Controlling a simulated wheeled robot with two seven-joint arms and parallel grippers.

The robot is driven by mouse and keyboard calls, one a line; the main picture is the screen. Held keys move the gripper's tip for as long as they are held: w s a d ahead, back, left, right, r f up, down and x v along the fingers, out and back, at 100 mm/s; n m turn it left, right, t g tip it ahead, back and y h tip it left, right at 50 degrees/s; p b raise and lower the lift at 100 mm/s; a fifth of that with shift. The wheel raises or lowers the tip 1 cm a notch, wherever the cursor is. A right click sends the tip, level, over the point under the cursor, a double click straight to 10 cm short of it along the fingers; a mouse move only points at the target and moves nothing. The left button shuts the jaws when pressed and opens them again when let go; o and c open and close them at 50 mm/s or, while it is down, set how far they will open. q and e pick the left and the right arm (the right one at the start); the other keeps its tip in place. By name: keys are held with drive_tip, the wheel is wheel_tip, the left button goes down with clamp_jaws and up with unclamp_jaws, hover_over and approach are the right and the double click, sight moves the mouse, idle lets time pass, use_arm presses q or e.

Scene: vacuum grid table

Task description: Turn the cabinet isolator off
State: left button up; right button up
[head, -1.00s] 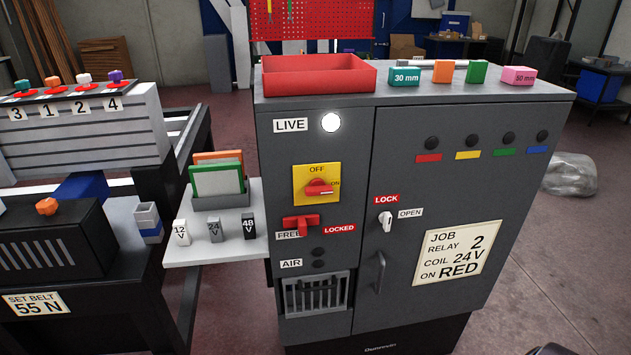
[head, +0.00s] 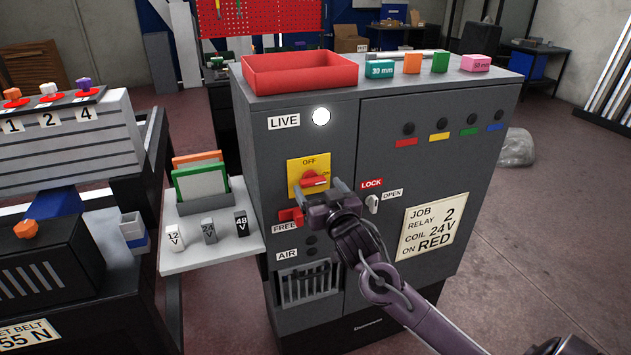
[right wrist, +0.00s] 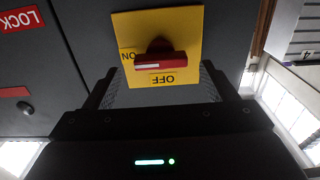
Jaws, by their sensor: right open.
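The cabinet isolator is a red knob (head: 315,180) on a yellow plate (head: 297,165) marked OFF at top and ON at right. It also shows upside down in the right wrist view (right wrist: 160,62), where the knob's white mark points to ON. My right gripper (head: 323,188) is open just in front of the plate. In the right wrist view its fingers stand either side of the knob's line, and nothing is held. I cannot tell whether they touch the knob. The LIVE lamp (head: 321,116) above glows white. My left gripper is not in view.
Below is a red slide (head: 291,216) by the FREE label; the gripper hides its LOCKED label. A lock switch (head: 373,204) sits close right of the gripper. A red tray (head: 300,73) and several blocks stand on top. A side shelf (head: 215,254) juts out left.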

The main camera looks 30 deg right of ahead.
sight(312, 180)
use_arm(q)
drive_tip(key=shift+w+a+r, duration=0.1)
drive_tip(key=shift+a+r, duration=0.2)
use_arm(e)
drive_tip(key=shift+x, duration=1.45)
drive_tip(key=shift+a, duration=0.1)
drive_tip(key=shift+c, duration=0.5)
drive_tip(key=c, duration=0.9)
